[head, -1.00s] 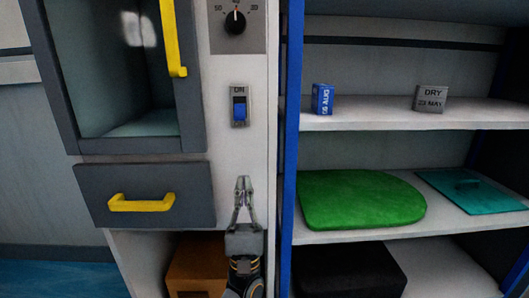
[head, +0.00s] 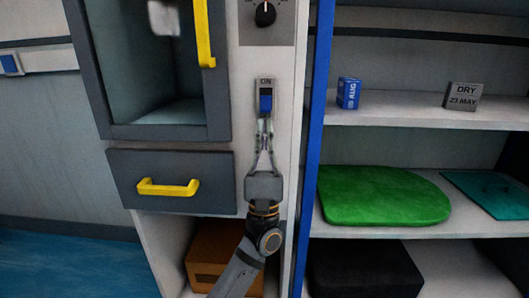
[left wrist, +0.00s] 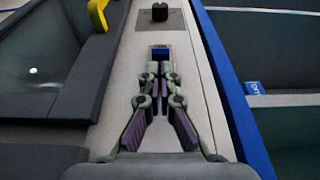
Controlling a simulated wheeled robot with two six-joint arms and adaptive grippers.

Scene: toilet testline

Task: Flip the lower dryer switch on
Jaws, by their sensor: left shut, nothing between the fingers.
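The dryer switch is a blue rocker (head: 266,101) on a grey plate (head: 265,83) marked ON, set in the white panel. In the left wrist view the blue rocker (left wrist: 160,52) shows just beyond my fingertips. My left gripper (head: 265,124) is shut and empty, pointing up with its tips at the lower part of the switch. In the left wrist view the gripper (left wrist: 160,70) covers the lower part of the plate. I cannot tell whether the tips touch the rocker. My right gripper is not in view.
Above the switch is a black dial (head: 265,14). To the left are a glass-fronted cabinet with a yellow handle (head: 203,35) and a drawer with a yellow handle (head: 168,188). To the right, a blue post (head: 317,130) edges shelves holding a green lid (head: 381,195) and small blocks.

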